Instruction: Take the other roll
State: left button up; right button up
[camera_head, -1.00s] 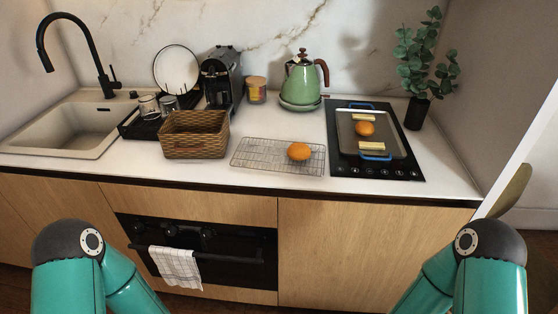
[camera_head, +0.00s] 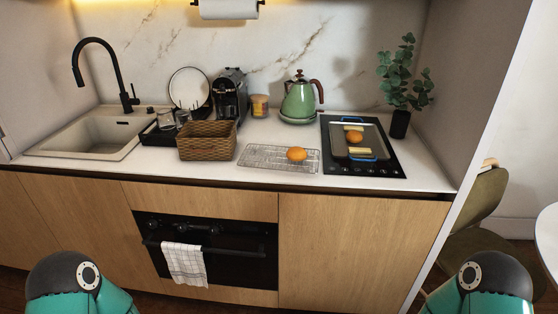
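One round orange-brown roll (camera_head: 297,154) sits on the right part of the wire cooling rack (camera_head: 262,157) on the counter. Another roll (camera_head: 354,137) lies in the middle of the baking tray (camera_head: 371,147), which rests on the black cooktop. The tray has blue handles at its far and near ends, with a pale yellow block beside each. An empty-looking woven basket (camera_head: 207,141) stands left of the rack. Teal parts of my arms show at the bottom left and right corners, below the counter. Neither gripper is in view.
A green kettle (camera_head: 299,100), a jar (camera_head: 260,105) and a coffee machine (camera_head: 230,96) stand along the back. A sink (camera_head: 90,135) is at left, a plant (camera_head: 404,80) at right. A towel (camera_head: 184,264) hangs on the oven. Bare counter lies along the front edge.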

aim_at(296, 153)
jog(key=z, duration=0.15)
jog(key=i, duration=0.85)
jog(key=u, duration=0.05)
jog(key=k, duration=0.45)
jog(key=z, duration=0.65)
jog(key=i, duration=0.85)
jog(key=u, duration=1.6)
